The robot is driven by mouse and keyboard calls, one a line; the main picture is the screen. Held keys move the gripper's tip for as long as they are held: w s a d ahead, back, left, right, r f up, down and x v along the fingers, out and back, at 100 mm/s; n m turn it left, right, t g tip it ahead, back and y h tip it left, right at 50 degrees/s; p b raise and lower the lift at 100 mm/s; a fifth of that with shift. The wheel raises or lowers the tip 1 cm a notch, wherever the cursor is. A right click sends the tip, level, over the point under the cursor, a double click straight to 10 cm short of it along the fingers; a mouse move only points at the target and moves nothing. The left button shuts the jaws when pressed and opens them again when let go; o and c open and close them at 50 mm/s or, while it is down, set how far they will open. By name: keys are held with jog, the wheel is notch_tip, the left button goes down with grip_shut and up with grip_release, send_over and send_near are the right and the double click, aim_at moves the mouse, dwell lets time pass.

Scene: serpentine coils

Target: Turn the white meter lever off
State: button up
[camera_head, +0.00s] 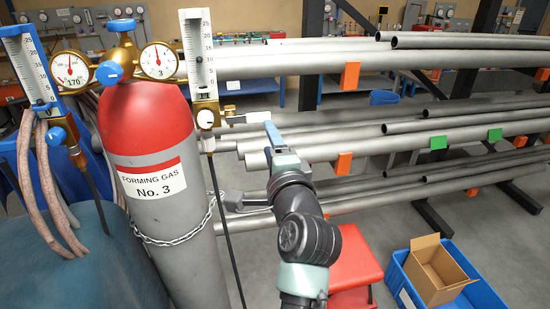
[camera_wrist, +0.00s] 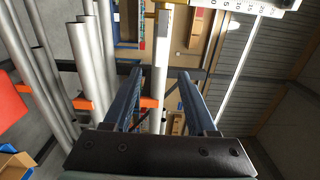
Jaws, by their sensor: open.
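The white meter (camera_head: 199,50) is a tall scale standing just right of the red-topped gas cylinder; part of its scale also shows at the top right in the wrist view (camera_wrist: 245,4). Its white lever (camera_head: 248,118) sticks out sideways to the right from the brass valve (camera_head: 207,116) at the meter's foot. My gripper (camera_head: 270,130) is at the lever's outer end, with blue fingers. In the wrist view, the fingers (camera_wrist: 160,75) are spread apart, and a pale bar that looks like the lever (camera_wrist: 163,30) lines up with the gap. Contact cannot be told.
The gas cylinder (camera_head: 150,165) with a chain stands left of my arm. A blue-topped meter (camera_head: 38,65) is at the far left. Steel pipes (camera_head: 330,130) on racks fill the space behind. A red stool (camera_head: 355,262) and a blue bin (camera_head: 408,285) with a cardboard box stand lower right.

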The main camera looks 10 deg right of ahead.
jog(key=shift+s+b, duration=0.35)
jog(key=shift+s, duration=1.5)
jog(key=s+a+r+n+t, duration=0.3)
jog(key=s+r+n, duration=0.3)
jog(key=r, duration=0.4)
jog(key=s+a+r+n+t, duration=0.3)
jog(key=s+r+n, duration=0.3)
jog(key=r, duration=0.4)
jog(key=s+a+r+n+t, duration=0.3)
jog(key=s+r+n, duration=0.3)
jog(key=s+r, duration=0.2)
notch_tip(320, 180, up, 2)
jog(key=shift+a+r, duration=0.2)
jog(key=shift+a, duration=0.45)
jog(key=shift+w, duration=0.1)
